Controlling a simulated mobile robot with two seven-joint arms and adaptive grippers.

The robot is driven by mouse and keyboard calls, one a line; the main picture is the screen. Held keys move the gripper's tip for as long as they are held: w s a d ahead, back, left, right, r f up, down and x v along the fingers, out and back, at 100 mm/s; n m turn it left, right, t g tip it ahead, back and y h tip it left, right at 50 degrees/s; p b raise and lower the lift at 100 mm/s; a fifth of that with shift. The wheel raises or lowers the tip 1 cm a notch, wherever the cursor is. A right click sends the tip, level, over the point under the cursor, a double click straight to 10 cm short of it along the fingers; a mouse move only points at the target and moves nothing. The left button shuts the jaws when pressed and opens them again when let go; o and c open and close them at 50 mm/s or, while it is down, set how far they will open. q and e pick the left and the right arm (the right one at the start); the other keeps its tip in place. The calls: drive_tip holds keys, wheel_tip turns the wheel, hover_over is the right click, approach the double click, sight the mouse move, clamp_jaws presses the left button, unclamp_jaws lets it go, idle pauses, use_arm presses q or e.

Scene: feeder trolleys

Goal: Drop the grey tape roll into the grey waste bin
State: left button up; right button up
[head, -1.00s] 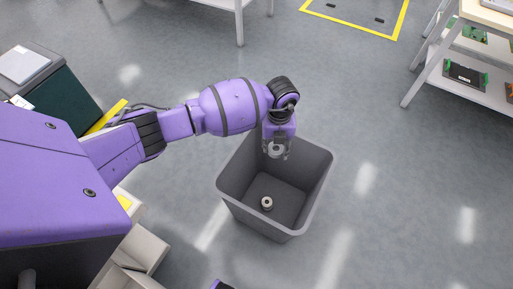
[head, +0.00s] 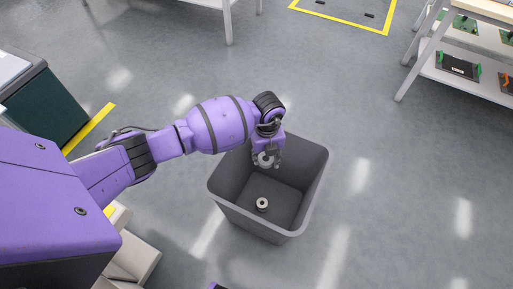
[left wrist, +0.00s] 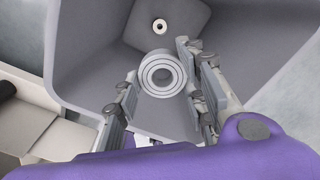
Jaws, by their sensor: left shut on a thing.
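The grey waste bin (head: 321,170) stands on the floor in front of me, open at the top. My left gripper (head: 266,164) is over the far part of its opening, pointing down. It is shut on the grey tape roll (left wrist: 163,73), whose ringed face shows between the fingers in the left wrist view; the roll also shows in the head view (head: 265,159). The bin (left wrist: 90,45) fills much of the left wrist view beneath the roll. A second, pale roll with a dark centre (head: 262,203) lies on the bin's floor, apart from the held one. My right gripper is not in view.
A trolley shelf (head: 440,72) with boards and parts stands at the upper right. A dark green cabinet (head: 45,110) is at the left, with pale boxes (head: 135,262) at the lower left. The floor right of the bin is clear.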

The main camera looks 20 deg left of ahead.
sight(265, 158)
use_arm(q)
drive_tip(key=o, duration=1)
drive_tip(key=shift+r, duration=0.15)
wheel_tip(265, 158, up, 12)
